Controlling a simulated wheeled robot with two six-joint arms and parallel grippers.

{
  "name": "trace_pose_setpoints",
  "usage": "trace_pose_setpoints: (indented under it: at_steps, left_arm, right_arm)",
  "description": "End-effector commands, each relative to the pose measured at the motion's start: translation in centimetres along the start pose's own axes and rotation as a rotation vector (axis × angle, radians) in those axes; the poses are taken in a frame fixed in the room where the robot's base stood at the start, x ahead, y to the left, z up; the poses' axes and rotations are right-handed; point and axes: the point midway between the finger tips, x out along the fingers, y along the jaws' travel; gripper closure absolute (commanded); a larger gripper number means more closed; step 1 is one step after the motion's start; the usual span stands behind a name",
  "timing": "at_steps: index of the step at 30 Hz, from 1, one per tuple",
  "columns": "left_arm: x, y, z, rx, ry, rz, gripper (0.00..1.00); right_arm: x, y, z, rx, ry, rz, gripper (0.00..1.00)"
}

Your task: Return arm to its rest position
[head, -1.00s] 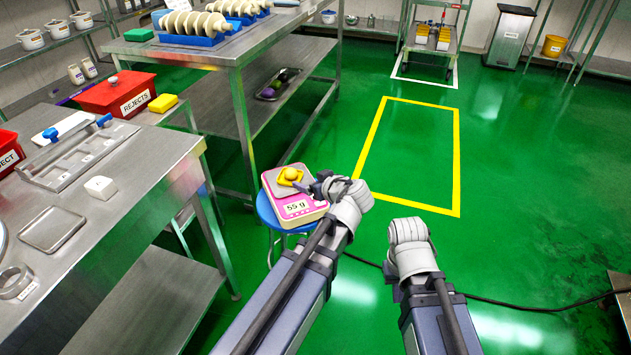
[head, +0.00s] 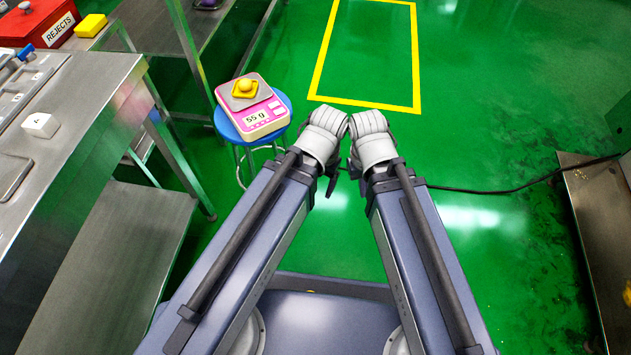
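My two arms reach forward side by side over my base, their pale wrists close together in the middle of the head view. My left gripper (head: 332,183) is a small dark shape below its wrist, mostly hidden, to the right of the stool and clear of the scale. My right gripper (head: 357,172) is also dark and small beneath its wrist, mostly hidden behind the arm. I cannot make out the finger gap on either one. No held object shows at either gripper.
A pink scale (head: 266,118) reading 55 g stands on a blue stool (head: 228,129), with a yellow piece (head: 245,88) on its pan. A steel table (head: 80,135) is at left. Green floor with a yellow outline lies ahead. A black cable (head: 480,191) and metal edge are at right.

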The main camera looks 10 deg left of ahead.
Motion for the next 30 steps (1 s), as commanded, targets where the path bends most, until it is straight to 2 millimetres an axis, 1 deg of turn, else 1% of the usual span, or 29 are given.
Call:
trace_pose_setpoints:
  at_steps: [6, 8, 11, 14, 17, 21, 29, 30]
  left_arm:
    - [-0.3, -0.1, 0.0, -0.003, 0.002, -0.002, 0.19]
    - [-0.8, -0.1, 0.0, -0.003, 0.002, -0.002, 0.19]
    - [-2.1, -0.3, 0.1, -0.004, 0.002, -0.002, 0.19]
    - [-4.3, -0.5, 0.2, -0.004, 0.002, -0.002, 0.19]
    - [-7.2, -0.8, 0.4, -0.005, 0.002, -0.001, 0.19]
    - [-11.7, -1.2, 0.7, -0.006, 0.002, 0.000, 0.19]
    - [-20.1, -2.0, 1.2, -0.009, 0.002, 0.002, 0.19]
    - [-21.3, -2.1, 1.2, -0.009, 0.002, 0.003, 0.19]
  right_arm:
    - [-0.3, 0.0, 0.0, 0.000, 0.000, 0.000, 1.00]
    - [-0.8, 0.1, 0.0, 0.000, 0.000, 0.000, 1.00]
    - [-2.1, 0.2, 0.1, 0.000, 0.000, 0.000, 1.00]
    - [-4.3, 0.4, 0.2, 0.001, 0.000, -0.001, 1.00]
    - [-7.2, 0.7, 0.4, 0.001, 0.000, -0.002, 1.00]
    - [-11.7, 1.2, 0.7, 0.002, -0.001, -0.003, 1.00]
    - [-20.0, 2.0, 1.2, 0.004, -0.001, -0.006, 1.00]
    - [-21.3, 2.1, 1.3, 0.005, -0.001, -0.006, 1.00]
